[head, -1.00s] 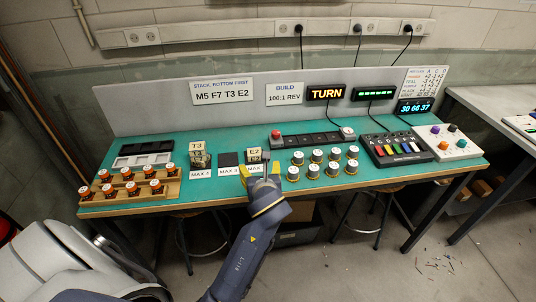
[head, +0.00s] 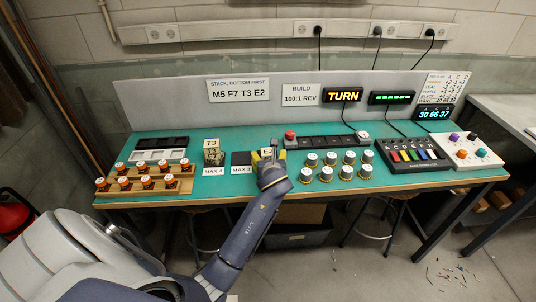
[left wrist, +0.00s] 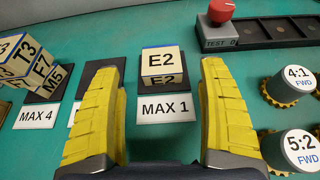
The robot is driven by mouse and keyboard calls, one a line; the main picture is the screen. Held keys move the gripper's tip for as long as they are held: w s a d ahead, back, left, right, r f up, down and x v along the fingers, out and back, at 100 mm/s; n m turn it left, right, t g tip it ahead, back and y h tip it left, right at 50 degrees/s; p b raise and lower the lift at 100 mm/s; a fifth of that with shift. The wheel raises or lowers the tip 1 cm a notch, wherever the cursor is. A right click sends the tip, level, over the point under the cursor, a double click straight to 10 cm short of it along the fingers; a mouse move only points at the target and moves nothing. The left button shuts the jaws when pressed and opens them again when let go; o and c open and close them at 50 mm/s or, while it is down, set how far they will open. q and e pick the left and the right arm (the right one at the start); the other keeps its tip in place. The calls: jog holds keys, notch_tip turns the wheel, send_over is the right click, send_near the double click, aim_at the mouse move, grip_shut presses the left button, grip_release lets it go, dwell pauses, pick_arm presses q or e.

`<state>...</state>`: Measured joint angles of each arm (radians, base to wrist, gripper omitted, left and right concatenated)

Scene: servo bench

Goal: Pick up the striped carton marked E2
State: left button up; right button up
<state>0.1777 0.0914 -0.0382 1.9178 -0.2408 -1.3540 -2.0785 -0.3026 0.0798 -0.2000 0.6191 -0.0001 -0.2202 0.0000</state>
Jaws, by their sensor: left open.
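The carton marked E2 (left wrist: 162,60) is a small cream block with a thin dark blue band at its back edge. It sits on a dark pad behind the MAX 1 label in the left wrist view. In the head view the E2 carton (head: 266,152) is partly hidden by my left gripper (head: 268,158). The yellow fingers of the left gripper (left wrist: 160,72) are open, one to each side of the carton, with gaps and no contact visible. My right gripper is out of view.
A stack of cartons (head: 212,153), T3 on top, stands left behind MAX 4; an empty dark pad (head: 240,158) lies between. Right of the carton are a red button (left wrist: 221,11) on a long dark tray and several white-topped gear knobs (left wrist: 290,85).

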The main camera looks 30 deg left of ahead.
aim_at(268, 153)
pick_arm(q)
jog(key=shift+x, duration=2.4)
jog(key=c, duration=1.3)
